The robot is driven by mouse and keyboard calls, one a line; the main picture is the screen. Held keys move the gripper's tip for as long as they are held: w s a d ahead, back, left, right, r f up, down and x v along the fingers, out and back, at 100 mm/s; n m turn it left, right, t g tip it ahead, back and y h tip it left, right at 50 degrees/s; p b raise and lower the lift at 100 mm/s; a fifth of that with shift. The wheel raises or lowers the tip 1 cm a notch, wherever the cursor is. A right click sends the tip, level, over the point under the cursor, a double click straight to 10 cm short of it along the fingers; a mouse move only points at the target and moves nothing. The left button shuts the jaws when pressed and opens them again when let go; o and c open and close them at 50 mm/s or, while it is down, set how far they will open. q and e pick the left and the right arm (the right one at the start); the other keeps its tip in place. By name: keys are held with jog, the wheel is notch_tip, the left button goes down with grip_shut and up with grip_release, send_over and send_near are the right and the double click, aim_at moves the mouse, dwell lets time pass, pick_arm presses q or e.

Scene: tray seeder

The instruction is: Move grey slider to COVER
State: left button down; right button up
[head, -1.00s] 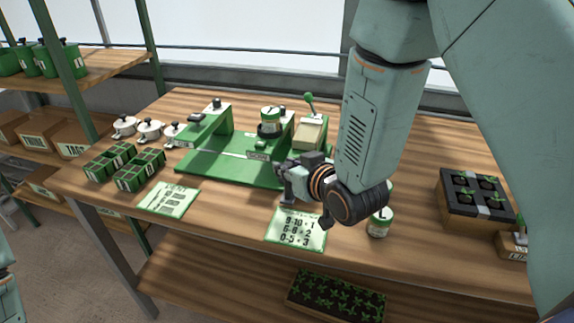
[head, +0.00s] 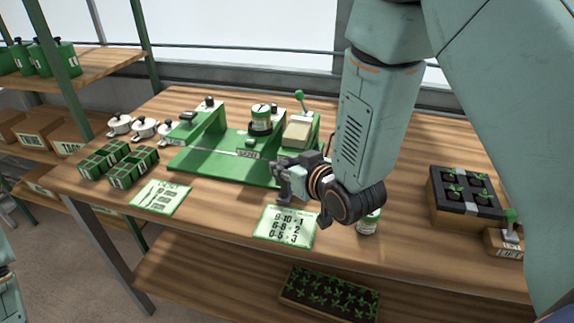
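The green tray seeder (head: 215,160) stands on the wooden bench, with a small dark lettered label (head: 247,154) on its base that is too small to read surely. A thin pale strip runs along the base to the left of the label. I cannot make out the grey slider for certain; my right gripper hides part of the seeder's front right. My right gripper (head: 280,186) is at that front right edge, its fingers toward the base. Whether it is open, shut or touching anything is unclear. Only a bit of my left arm shows at the left edge; its gripper is out of view.
White lidded pots (head: 143,127) and green cell trays (head: 132,166) are left. A number card (head: 286,227) and a small jar (head: 368,222) are in front. A seedling tray (head: 466,207) is right.

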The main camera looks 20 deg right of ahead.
jog(key=shift+a, duration=0.1)
jog(key=shift+s+r, duration=0.15)
jog(key=shift+s, duration=0.05)
jog(key=v, duration=0.7)
dwell(0.4)
